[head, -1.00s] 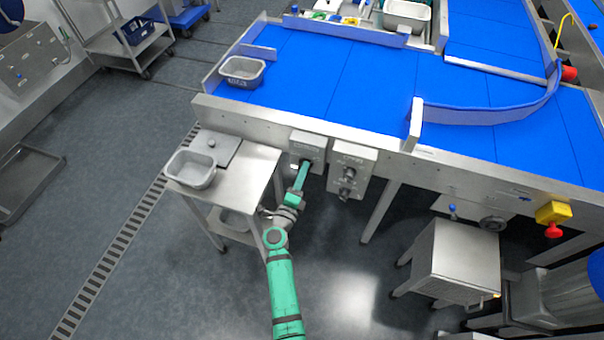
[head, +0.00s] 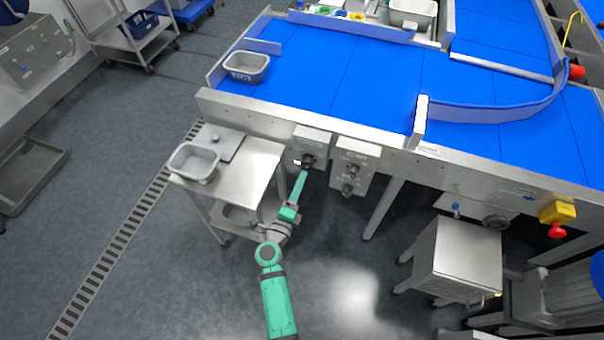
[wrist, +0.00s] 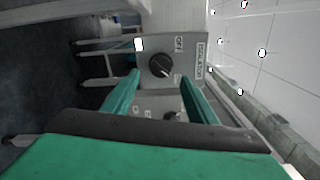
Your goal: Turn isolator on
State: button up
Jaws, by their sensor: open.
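The isolator is a grey box (head: 312,138) with a black rotary knob (head: 307,160) on the conveyor's front side. In the wrist view the knob (wrist: 160,65) shows in full, beside an "ISOLATOR" label (wrist: 200,60) and an "OFF" mark (wrist: 178,44). A pale pointer mark on the knob faces the lower right of that picture, away from "OFF"; its exact setting is hard to tell. My gripper (wrist: 160,80) is open and empty, its two green fingers apart on either side of the knob in the picture. In the head view my gripper (head: 301,178) is just below the knob, apparently clear of it.
A second control box (head: 354,165) with two knobs is right of the isolator. A steel table (head: 244,172) with a grey tub (head: 193,163) stands to the left. The blue conveyor (head: 330,75) is above. A yellow box with a red button (head: 557,215) is far right.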

jog(key=v, duration=0.4)
jog(key=shift+s+a, duration=0.1)
jog(key=shift+s, duration=0.05)
dwell(0.4)
jog(key=s+d+r+n+y, duration=0.1)
jog(key=s+r+n, duration=0.3)
jog(key=s+n, duration=0.4)
jog(key=s+d+r+n+g+y, duration=0.1)
jog(key=s+n, duration=0.7)
jog(key=s, duration=0.8)
jog(key=s+d+r+n+y, duration=0.1)
jog(key=s+r+n+y, duration=0.2)
jog(key=s, duration=0.9)
jog(key=shift+s+d+r+n+g+y, duration=0.15)
jog(key=shift+s+r+n+g+y, duration=0.2)
jog(key=shift+r+n, duration=1.8)
jog(key=shift+f+n, duration=0.35)
